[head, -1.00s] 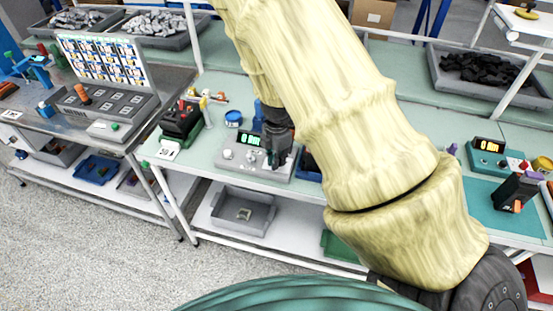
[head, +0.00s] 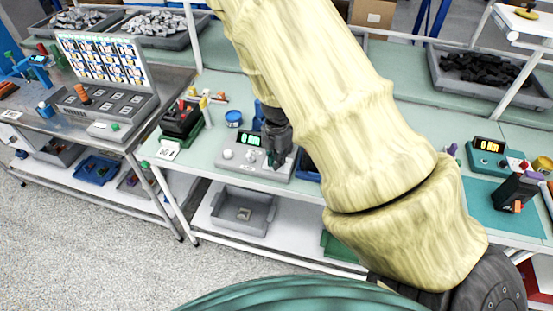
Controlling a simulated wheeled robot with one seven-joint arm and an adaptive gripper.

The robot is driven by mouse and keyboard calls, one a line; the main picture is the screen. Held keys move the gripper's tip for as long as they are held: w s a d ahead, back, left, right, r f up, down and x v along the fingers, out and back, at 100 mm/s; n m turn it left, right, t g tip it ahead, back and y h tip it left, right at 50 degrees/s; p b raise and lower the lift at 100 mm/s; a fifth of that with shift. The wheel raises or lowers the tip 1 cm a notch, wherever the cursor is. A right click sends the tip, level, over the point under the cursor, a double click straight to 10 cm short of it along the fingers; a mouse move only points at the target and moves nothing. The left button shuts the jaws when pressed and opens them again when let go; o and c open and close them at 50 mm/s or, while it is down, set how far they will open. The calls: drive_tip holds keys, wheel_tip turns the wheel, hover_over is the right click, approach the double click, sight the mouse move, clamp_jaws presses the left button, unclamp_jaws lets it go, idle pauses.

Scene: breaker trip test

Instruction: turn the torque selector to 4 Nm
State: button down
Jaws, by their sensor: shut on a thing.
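A grey control box (head: 238,167) stands on the middle workbench. Its lit green display (head: 249,139) seems to read 0 Nm. Light round knobs (head: 228,154) sit on the box's face. My gripper (head: 274,164) reaches down at the right part of the box and is shut on what I take to be the torque selector. The selector itself is hidden by the fingers, so I cannot see where it points.
A second unit with a display (head: 489,156) stands further right.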

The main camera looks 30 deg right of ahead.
drive_tip(key=shift+w, duration=0.15)
drive_tip(key=shift+n, duration=1)
drive_tip(key=shift+n, duration=1)
drive_tip(key=c, duration=1.4)
unclamp_jaws()
drive_tip(key=shift+c, duration=0.2)
drive_tip(key=shift+r, duration=0.15)
wheel_tip(320, 180, up, 12)
